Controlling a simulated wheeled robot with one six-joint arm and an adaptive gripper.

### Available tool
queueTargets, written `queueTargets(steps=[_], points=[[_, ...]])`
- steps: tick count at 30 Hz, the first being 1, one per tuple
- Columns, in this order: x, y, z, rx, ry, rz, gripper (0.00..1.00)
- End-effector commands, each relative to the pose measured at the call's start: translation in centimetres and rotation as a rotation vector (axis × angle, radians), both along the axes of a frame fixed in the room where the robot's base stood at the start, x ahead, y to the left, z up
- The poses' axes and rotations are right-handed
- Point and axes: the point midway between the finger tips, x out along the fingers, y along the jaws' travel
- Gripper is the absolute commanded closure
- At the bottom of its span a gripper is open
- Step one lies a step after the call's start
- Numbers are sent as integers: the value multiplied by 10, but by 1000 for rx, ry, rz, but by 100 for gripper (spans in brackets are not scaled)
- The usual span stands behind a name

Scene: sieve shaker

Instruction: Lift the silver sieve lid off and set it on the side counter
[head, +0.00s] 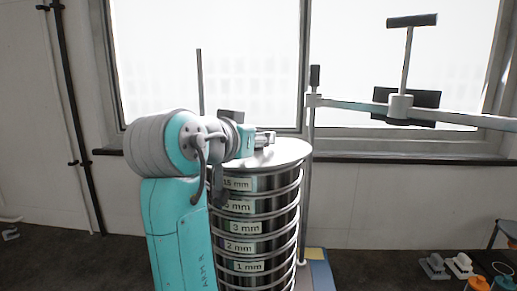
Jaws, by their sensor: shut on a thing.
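The silver sieve lid (287,152) is a shiny round disc on top of the stack of metal sieves (284,210). It looks level, with no clear gap under it. My gripper (265,138) reaches in from the left, low over the lid's top. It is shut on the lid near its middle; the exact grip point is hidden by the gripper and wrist. The sieves carry labels such as 3 mm, 2 mm and 1 mm. My arm covers the stack's left side. I cannot make out the side counter in this view.
A clamp bar (455,117) with a black-ended upright handle (407,60) extends right from the right rod (311,180). Another thin rod (200,80) stands at left. Windows and a dark sill (410,160) are behind. Small grey and orange items lie lower right.

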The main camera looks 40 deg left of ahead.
Motion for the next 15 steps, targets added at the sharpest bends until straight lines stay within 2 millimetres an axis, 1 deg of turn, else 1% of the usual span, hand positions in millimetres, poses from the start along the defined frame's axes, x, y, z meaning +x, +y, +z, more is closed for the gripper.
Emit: queueTargets(steps=[5, 8, 11, 15], points=[[0, 0, 2, 1, -1, 0, 100], [0, 0, 7, 1, -1, 0, 100], [0, 0, 16, 1, -1, 0, 100], [0, 0, 37, 2, -2, 1, 100]])
